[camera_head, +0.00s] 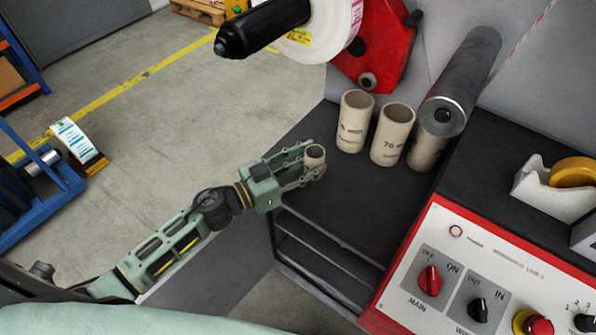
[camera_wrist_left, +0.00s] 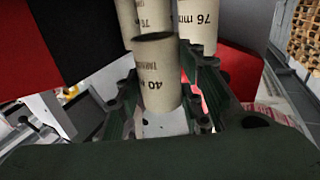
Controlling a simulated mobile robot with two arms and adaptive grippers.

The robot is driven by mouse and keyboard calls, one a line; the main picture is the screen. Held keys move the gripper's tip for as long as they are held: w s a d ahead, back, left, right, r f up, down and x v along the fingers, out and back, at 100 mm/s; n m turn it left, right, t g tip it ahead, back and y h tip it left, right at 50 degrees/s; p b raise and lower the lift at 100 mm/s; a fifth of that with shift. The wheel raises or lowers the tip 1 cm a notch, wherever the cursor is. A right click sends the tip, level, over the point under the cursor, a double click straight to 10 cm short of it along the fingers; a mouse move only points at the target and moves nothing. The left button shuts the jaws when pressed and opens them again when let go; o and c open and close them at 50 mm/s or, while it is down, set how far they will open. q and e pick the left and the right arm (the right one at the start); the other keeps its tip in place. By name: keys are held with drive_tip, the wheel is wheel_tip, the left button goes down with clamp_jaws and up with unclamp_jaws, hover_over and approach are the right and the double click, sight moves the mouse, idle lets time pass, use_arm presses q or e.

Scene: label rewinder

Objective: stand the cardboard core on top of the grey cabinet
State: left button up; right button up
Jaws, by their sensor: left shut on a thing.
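A small tan cardboard core (camera_head: 315,156) is between the fingers of my left gripper (camera_head: 311,162), upright or nearly so, with its open end up. In the left wrist view the core (camera_wrist_left: 157,75) reads "40" and sits between the two green fingers (camera_wrist_left: 158,103), which are shut on it. The grey cabinet (camera_head: 345,205) has a dark top; the core shows over its left edge area. I cannot tell whether the core's bottom touches the top. My right gripper is not in view.
Larger cores stand at the back of the cabinet top: one on the left (camera_head: 354,125), one in the middle (camera_head: 391,140), one on the right (camera_head: 428,150) under a grey roller (camera_head: 462,85). A red-framed control panel (camera_head: 440,270) stands at right. The front of the top is clear.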

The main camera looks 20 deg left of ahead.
use_arm(q)
drive_tip(key=a+f, duration=0.1)
drive_tip(key=a, duration=0.1)
drive_tip(key=w+a+f, duration=0.1)
drive_tip(key=a+f, duration=0.1)
drive_tip(key=w+a+f+b, duration=0.1)
drive_tip(key=a, duration=0.1)
drive_tip(key=shift+w+a+f, duration=0.1)
drive_tip(key=shift+w+f, duration=0.05)
drive_tip(key=shift+f+b, duration=0.55)
drive_tip(key=shift+f, duration=1.4)
drive_tip(key=shift+f, duration=0.1)
drive_tip(key=shift+f, duration=0.15)
drive_tip(key=o, duration=1)
drive_tip(key=shift+r, duration=0.4)
drive_tip(key=p+v, duration=0.2)
drive_tip(key=v, duration=1)
drive_tip(key=shift+a+f+p, duration=0.1)
drive_tip(key=shift+p, duration=0.2)
